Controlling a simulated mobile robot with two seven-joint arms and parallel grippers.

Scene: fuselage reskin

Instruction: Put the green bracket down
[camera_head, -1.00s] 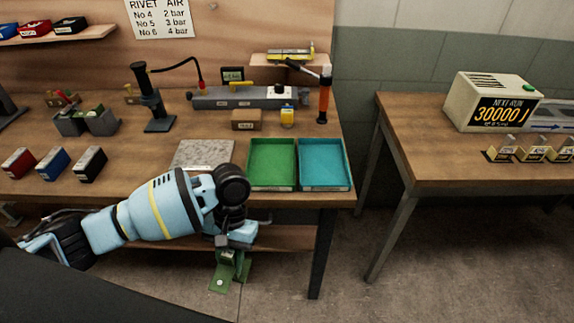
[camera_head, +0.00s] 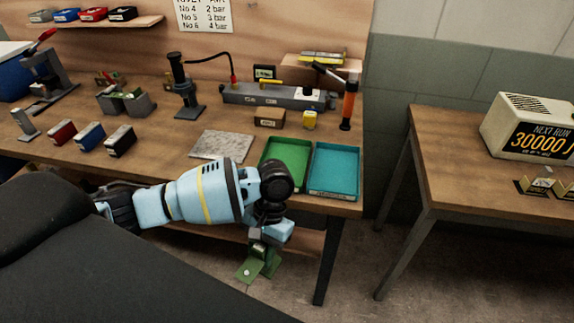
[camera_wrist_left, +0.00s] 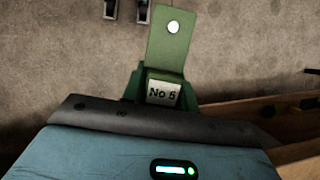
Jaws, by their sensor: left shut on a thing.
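The green bracket (camera_head: 251,269) hangs from my left gripper (camera_head: 266,245), which is shut on it, in front of the workbench's front edge and below the level of its top. In the left wrist view the green bracket (camera_wrist_left: 168,45) shows a flat tab with a pale round spot and a label reading "No 5". The green tray (camera_head: 285,160) and the teal tray (camera_head: 333,172) lie side by side at the bench's front right. The gripper's fingertips are mostly hidden by the wrist and bracket. My right gripper is in neither view.
A grey stone plate (camera_head: 222,146) lies left of the trays. Red, blue and black blocks (camera_head: 90,136) stand further left. A second table (camera_head: 470,160) with a counter box (camera_head: 530,130) stands to the right, across a floor gap.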

